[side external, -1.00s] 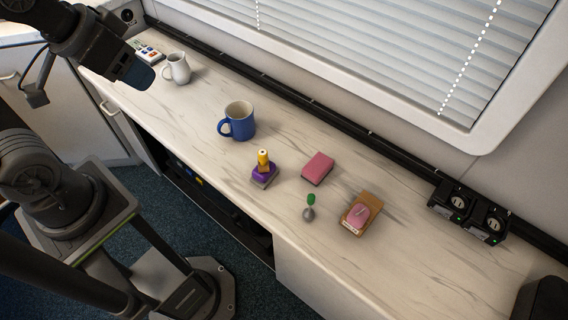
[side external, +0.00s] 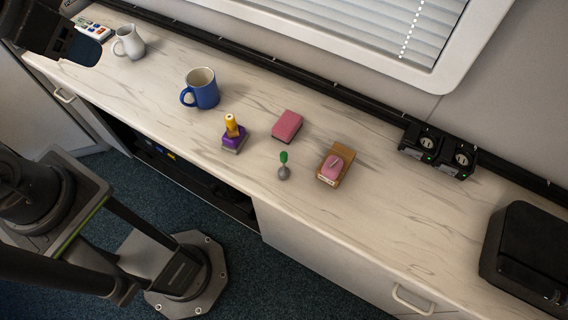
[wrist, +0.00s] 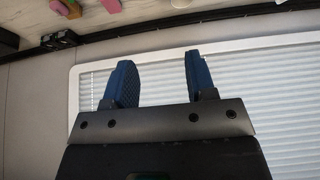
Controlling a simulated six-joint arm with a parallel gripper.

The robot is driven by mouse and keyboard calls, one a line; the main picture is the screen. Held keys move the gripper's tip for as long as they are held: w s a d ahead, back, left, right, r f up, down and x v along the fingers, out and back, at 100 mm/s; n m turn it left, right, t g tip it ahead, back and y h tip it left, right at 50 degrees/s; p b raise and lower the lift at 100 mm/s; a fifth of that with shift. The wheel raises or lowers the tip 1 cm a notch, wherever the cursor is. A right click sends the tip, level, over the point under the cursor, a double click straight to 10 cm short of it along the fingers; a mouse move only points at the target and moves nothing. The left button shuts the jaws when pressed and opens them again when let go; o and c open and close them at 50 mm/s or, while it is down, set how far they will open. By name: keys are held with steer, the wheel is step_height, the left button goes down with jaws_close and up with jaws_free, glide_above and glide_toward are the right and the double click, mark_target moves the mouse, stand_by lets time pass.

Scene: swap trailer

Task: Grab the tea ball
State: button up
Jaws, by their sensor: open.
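The tea ball (side external: 284,172) is a small grey ball with a green handle end, standing on the counter near its front edge in the side view. My gripper (side external: 84,50) is at the upper left of that view, above the counter's far left end and well away from the tea ball. In the wrist view my gripper (wrist: 160,75) shows two blue fingers apart with nothing between them, facing the window blind.
A blue mug (side external: 202,90) and white pitcher (side external: 129,42) stand left. Black boxes (side external: 437,150) line the back.

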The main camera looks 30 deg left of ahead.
steer(key=n+g, duration=0.6)
steer(key=n, duration=0.5)
glide_above(284, 154)
step_height(284, 154, down, 16)
steer(key=f, duration=0.8)
steer(key=shift+w+a+f, duration=0.2)
steer(key=shift+w+f, duration=0.05)
steer(key=shift+f, duration=0.1)
steer(key=shift+s+d+f, duration=0.1)
steer(key=shift+s+f, duration=0.05)
steer(key=shift+f, duration=1.25)
steer(key=shift+s+d+f, duration=0.1)
steer(key=shift+f, duration=1.25)
steer(key=shift+c, duration=0.6)
